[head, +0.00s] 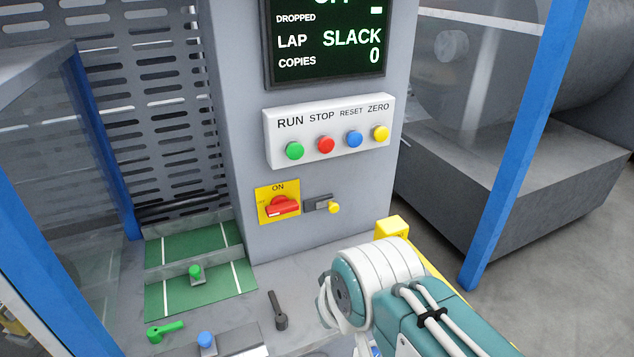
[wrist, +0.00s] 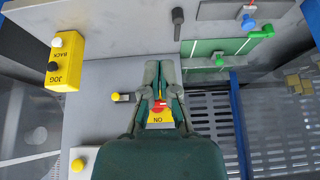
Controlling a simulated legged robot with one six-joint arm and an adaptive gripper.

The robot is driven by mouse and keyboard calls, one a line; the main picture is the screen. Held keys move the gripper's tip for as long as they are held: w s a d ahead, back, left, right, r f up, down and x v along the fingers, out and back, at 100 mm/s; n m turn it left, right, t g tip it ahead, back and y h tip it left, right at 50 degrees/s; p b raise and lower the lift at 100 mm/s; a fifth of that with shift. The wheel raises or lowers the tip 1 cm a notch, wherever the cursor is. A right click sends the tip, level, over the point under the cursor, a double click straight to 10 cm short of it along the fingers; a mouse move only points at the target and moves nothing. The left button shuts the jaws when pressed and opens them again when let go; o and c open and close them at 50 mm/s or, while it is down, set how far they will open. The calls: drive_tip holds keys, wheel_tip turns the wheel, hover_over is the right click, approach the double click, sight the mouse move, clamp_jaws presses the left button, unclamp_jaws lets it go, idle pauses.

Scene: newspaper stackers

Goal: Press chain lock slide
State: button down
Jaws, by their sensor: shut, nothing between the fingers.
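A small grey slide with a yellow knob (head: 333,208) is on the grey panel, just right of the red rotary switch (head: 281,206) on its yellow ON plate. The slide also shows in the wrist view (wrist: 124,97), left of my fingers and apart from them. I take it to be the chain lock slide; no label on it is readable. My gripper (wrist: 159,66) is shut and empty in the wrist view, its fingers in front of the red switch and yellow plate, partly hiding them. Whether they touch the panel I cannot tell. In the head view my fingers are hidden.
A button box (head: 330,131) with green, red, blue and yellow buttons is above the slide, under a display (head: 328,40) reading SLACK. A yellow JOG box (wrist: 66,62) stands to one side. Green and dark levers are on the lower deck. Blue posts (head: 520,130) flank the panel.

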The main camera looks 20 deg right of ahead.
drive_tip(key=w+d+m+y, duration=0.5)
drive_tip(key=w+d+y, duration=0.3)
drive_tip(key=w, duration=0.4)
drive_tip(key=w+d+m+t, duration=0.1)
drive_tip(key=d+t, duration=0.1)
drive_tip(key=d, duration=0.4)
drive_tip(key=w+d+m+t+h, duration=0.1)
drive_tip(key=w+d+t, duration=0.1)
drive_tip(key=d, duration=0.3)
drive_tip(key=w+d+r+m+t, duration=0.1)
drive_tip(key=d+t, duration=0.2)
drive_tip(key=d, duration=0.3)
drive_tip(key=shift+w+d, duration=0.25)
drive_tip(key=shift+d, duration=0.05)
drive_tip(key=shift+a, duration=0.2)
